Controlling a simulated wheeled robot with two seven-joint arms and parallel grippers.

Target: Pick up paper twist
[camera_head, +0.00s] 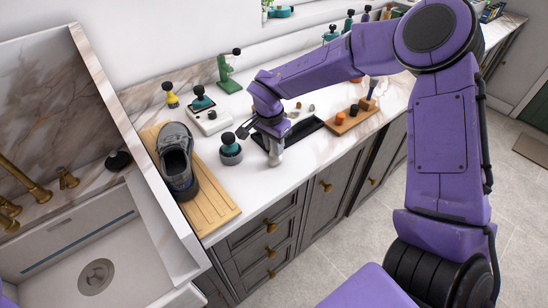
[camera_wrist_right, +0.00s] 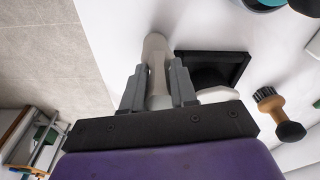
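The paper twist (camera_wrist_right: 156,62) is a pale, narrow, upright-looking piece between the two fingers of my right gripper (camera_wrist_right: 158,82) in the right wrist view. The fingers lie against both its sides, with no clear gap. In the head view my right gripper (camera_head: 268,138) points down at the counter's front part, and the pale twist (camera_head: 275,156) shows below it at counter level. I cannot tell whether it touches the counter. The gripper hides its upper part. My left gripper is not in view.
A black tray (camera_head: 306,129) lies just beside the gripper. A round grey brush with a teal knob (camera_head: 230,150) stands close on the left. A grey shoe (camera_head: 176,160) sits on a wooden board (camera_head: 215,208). A wooden holder (camera_head: 350,121) is at right; the sink is far left.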

